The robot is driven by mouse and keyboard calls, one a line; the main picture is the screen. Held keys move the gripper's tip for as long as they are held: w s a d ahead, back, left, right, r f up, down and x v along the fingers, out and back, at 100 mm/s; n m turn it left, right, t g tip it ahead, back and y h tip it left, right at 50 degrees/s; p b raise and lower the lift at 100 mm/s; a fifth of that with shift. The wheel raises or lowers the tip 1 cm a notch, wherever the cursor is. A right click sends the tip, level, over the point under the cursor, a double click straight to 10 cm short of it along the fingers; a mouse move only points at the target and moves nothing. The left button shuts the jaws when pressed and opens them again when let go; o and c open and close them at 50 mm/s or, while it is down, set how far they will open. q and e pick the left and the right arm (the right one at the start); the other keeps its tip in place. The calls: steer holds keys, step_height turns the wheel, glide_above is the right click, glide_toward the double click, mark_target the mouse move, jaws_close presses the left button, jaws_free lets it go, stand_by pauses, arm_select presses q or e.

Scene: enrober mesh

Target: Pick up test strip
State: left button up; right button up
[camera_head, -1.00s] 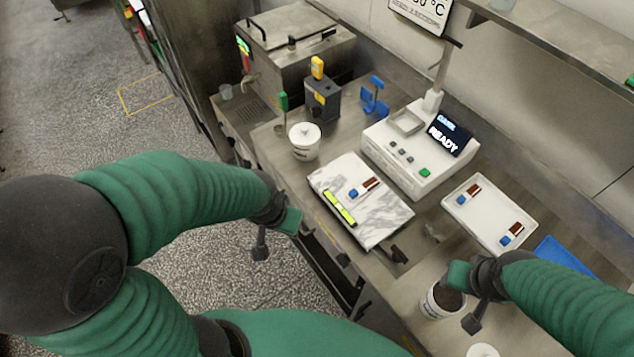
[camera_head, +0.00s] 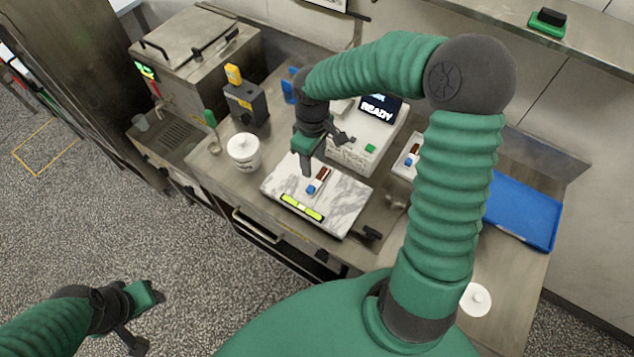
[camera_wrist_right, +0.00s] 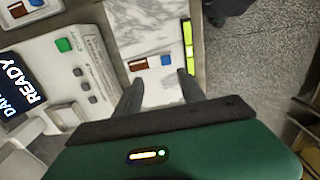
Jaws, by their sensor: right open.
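A test strip (camera_head: 318,180) with a blue end and a brown end lies on the white marble slab (camera_head: 345,205). In the right wrist view the strip (camera_wrist_right: 151,62) shows its brown patch at left and blue patch at right, just beyond the fingertips. My right gripper (camera_head: 306,170) is above the slab, close to the strip, pointing down. In the wrist view its two fingers (camera_wrist_right: 158,80) are apart, one on each side of the strip's line, with nothing between them. My left gripper (camera_head: 143,318) hangs over the floor at lower left, away from the bench.
A yellow-green level bar (camera_head: 302,207) lies along the slab's near edge. The machine reading READY (camera_head: 350,150) stands just behind. A white tray (camera_head: 402,170) and a blue tray (camera_head: 525,212) are to the right.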

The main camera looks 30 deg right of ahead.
glide_above(311, 186)
steer(key=f, duration=0.6)
steer(key=shift+w+a+f, duration=0.15)
steer(key=shift+a, duration=0.25)
steer(key=f, duration=0.5)
steer(key=shift+s+d, duration=0.25)
steer(key=shift+d, duration=0.05)
steer(key=shift+w+d+f, duration=0.1)
steer(key=shift+d, duration=0.05)
steer(key=shift+a, duration=0.45)
steer(key=c, duration=0.8)
jaws_close()
arm_select(q)
steer(key=shift+w+a+f, duration=0.1)
steer(key=shift+w+a, duration=0.05)
steer(key=shift+a, duration=0.4)
arm_select(e)
steer(key=shift+d, duration=0.15)
